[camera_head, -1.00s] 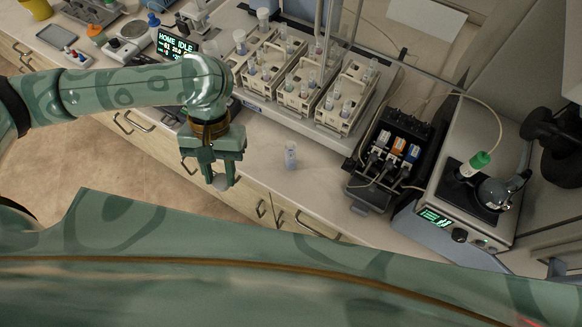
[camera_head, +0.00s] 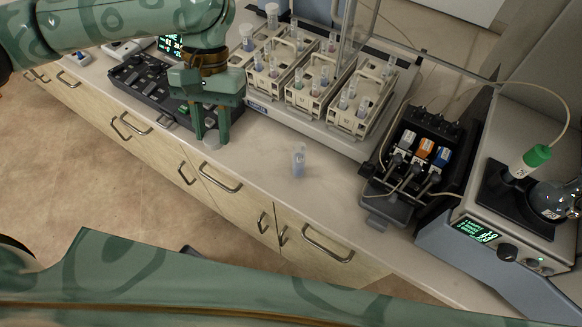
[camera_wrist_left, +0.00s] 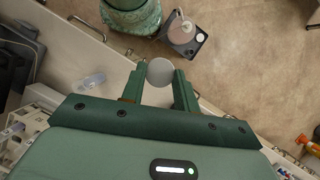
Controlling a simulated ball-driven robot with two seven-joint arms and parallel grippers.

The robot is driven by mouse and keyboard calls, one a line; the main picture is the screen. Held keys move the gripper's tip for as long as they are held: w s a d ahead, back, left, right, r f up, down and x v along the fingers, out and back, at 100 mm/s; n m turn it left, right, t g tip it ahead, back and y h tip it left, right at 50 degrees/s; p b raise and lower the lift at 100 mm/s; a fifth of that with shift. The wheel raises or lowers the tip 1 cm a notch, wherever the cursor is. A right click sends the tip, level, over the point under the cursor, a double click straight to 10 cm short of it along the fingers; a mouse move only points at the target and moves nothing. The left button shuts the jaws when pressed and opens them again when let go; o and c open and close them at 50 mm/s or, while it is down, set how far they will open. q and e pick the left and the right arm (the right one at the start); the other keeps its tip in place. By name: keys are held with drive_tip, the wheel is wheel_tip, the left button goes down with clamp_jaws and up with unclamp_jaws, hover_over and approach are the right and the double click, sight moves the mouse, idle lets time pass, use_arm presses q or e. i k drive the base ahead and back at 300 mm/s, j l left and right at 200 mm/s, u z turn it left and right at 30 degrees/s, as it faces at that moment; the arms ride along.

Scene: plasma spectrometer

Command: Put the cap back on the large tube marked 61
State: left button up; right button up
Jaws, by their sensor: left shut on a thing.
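An uncapped-looking clear tube (camera_head: 298,160) with pale blue contents stands upright and alone on the bench top. Its label is too small to read surely. The tube also shows in the left wrist view (camera_wrist_left: 90,81), left of the fingers. My left gripper (camera_head: 211,135) points down near the bench's front edge, left of the tube and apart from it. It is shut on a round pale grey cap (camera_head: 211,144). The cap sits between the fingertips in the left wrist view (camera_wrist_left: 160,72). My right gripper is in neither view.
Racks of tubes (camera_head: 327,101) stand on a white tray behind. A black pump with coloured blocks (camera_head: 420,160) and a spectrometer unit (camera_head: 500,220) stand to the right. A dark control panel (camera_head: 150,85) lies at left. Bench around the tube is clear.

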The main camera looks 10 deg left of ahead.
sight(299, 148)
drive_tip(key=k+j+u, duration=0.3)
drive_tip(key=u, duration=0.2)
drive_tip(key=k+j+u, duration=0.3)
drive_tip(key=u, duration=0.15)
drive_tip(key=j, duration=0.1)
